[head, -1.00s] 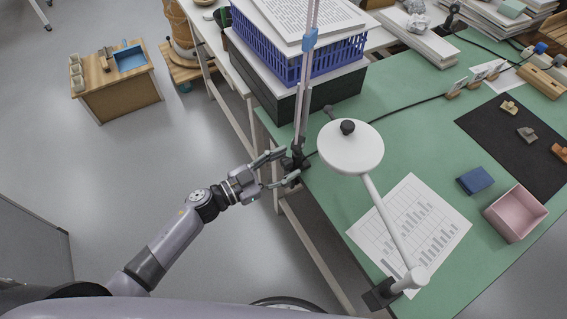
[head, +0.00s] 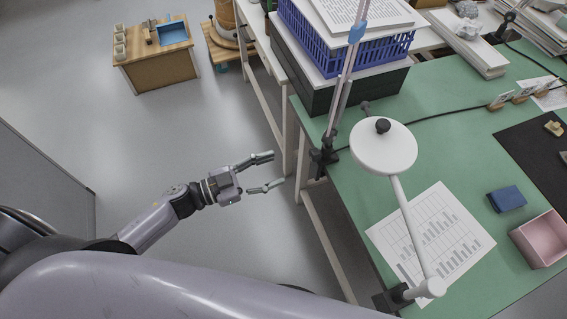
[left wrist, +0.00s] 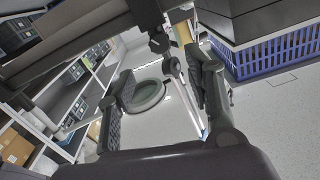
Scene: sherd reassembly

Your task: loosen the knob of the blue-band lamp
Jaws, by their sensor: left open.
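The blue-band lamp's pole rises from the table's left edge, with its blue band (head: 357,31) high on it. Its dark clamp (head: 323,157) grips that edge; I cannot clearly tell the knob from the clamp in the head view. My left gripper (head: 278,169) is open and empty, left of the clamp and apart from it, with its fingers pointing at it. In the left wrist view, both fingers (left wrist: 160,80) are spread, and a dark rounded part (left wrist: 172,66), perhaps the knob, shows between them near the tips. My right gripper is not in view.
A second lamp with a white round head (head: 384,150) stands on the green table (head: 440,150), over a printed sheet (head: 455,232). A blue crate (head: 330,45) sits behind the pole. A blue box (head: 506,199) and pink bin (head: 541,238) lie right.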

